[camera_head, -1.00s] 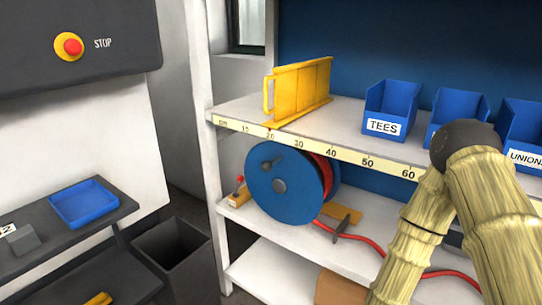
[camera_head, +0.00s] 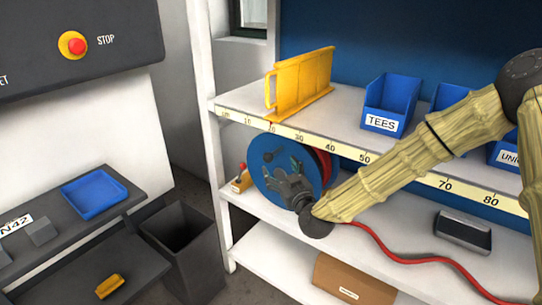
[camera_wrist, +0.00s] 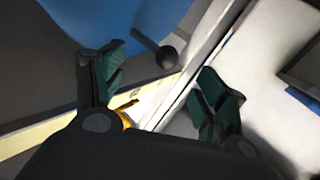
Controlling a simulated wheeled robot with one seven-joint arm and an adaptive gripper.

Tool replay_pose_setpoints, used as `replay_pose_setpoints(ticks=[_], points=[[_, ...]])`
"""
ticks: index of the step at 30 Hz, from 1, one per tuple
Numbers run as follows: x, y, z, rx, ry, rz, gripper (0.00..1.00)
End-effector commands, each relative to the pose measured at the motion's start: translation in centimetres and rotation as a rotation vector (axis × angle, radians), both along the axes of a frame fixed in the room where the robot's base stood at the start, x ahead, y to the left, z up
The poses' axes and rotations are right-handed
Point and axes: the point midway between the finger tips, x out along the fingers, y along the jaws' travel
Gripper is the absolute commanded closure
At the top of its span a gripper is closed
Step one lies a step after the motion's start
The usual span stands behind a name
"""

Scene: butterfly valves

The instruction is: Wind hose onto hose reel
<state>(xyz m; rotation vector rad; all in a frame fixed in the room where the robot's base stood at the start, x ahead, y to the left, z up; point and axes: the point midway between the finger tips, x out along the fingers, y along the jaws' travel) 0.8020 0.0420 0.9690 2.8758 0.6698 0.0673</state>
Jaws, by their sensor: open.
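The hose reel (camera_head: 258,182) has a blue disc and stands on the middle shelf, partly hidden by my gripper and arm. Its dark crank knob (camera_head: 268,157) shows at the upper part of the disc. The red hose (camera_head: 375,240) runs from behind my arm rightward along the shelf. My gripper (camera_head: 283,165) is in front of the disc, open. In the wrist view, its green-padded fingers (camera_wrist: 160,78) are apart, with the round black knob (camera_wrist: 166,57) and its rod in the gap between them; whether they touch cannot be told. The blue disc (camera_wrist: 75,25) fills the upper left.
The upper shelf's ruler edge (camera_head: 345,150) runs just above the reel. A yellow rack (camera_head: 303,83) and blue bins (camera_head: 390,103) stand on it. A grey box (camera_head: 463,232) is on the middle shelf, a brown box (camera_head: 350,280) lower. A dark bin (camera_head: 185,245) stands left.

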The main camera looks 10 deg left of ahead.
Motion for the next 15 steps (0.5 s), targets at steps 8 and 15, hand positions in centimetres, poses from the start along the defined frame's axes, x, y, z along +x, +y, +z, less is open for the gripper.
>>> replay_pose_setpoints(ticks=[8, 15], points=[[4.1, 2.0, 0.1, 0.001, 0.000, -0.001, 0.28], [6.7, 3.3, 0.0, -0.001, 0.001, 0.001, 0.28]])
